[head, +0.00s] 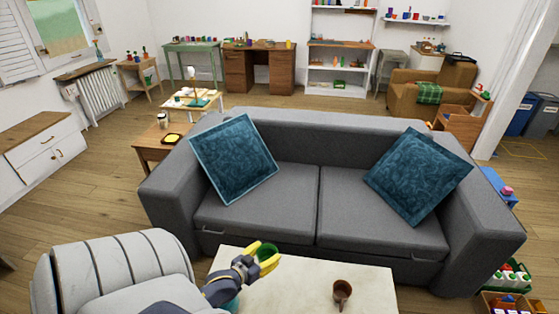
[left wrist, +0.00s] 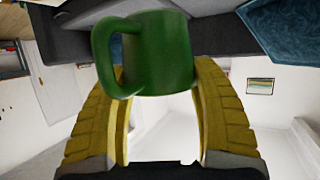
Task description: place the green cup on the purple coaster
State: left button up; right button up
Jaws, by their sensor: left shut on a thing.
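The green cup (head: 266,249) is held above the left part of the pale table (head: 305,277) in front of the sofa. My left gripper (head: 261,260) is shut on it, with yellow fingers on either side. In the left wrist view the green cup (left wrist: 160,52) sits between the fingertips of my left gripper (left wrist: 160,85), with its handle sticking out to the left. I cannot make out a purple coaster in either view. My right gripper is not in view.
A brown mug (head: 342,290) stands on the pale table to the right. A teal object (head: 233,304) shows partly behind my left arm. A grey sofa (head: 318,130) with blue cushions stands behind the table, and a light armchair (head: 110,268) is at the left.

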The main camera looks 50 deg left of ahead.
pick_arm(q)
jog(key=s+d+r+m+g+h, duration=0.1)
jog(key=s+d+m+h, duration=0.35)
jog(key=d, duration=0.35)
jog(key=s+d+m+g+h, duration=0.1)
jog(key=s+d+m+h, duration=0.35)
jog(key=d, duration=0.45)
jog(key=shift+n, duration=0.4)
notch_tip(320, 180, down, 19)
jog(key=shift+w+f, duration=0.1)
jog(key=shift+f, duration=0.1)
jog(key=shift+a, duration=0.1)
jog(key=o, duration=1.3)
jog(key=shift+f, duration=0.1)
jog(key=v, duration=1.2)
jog(key=shift+a, duration=0.1)
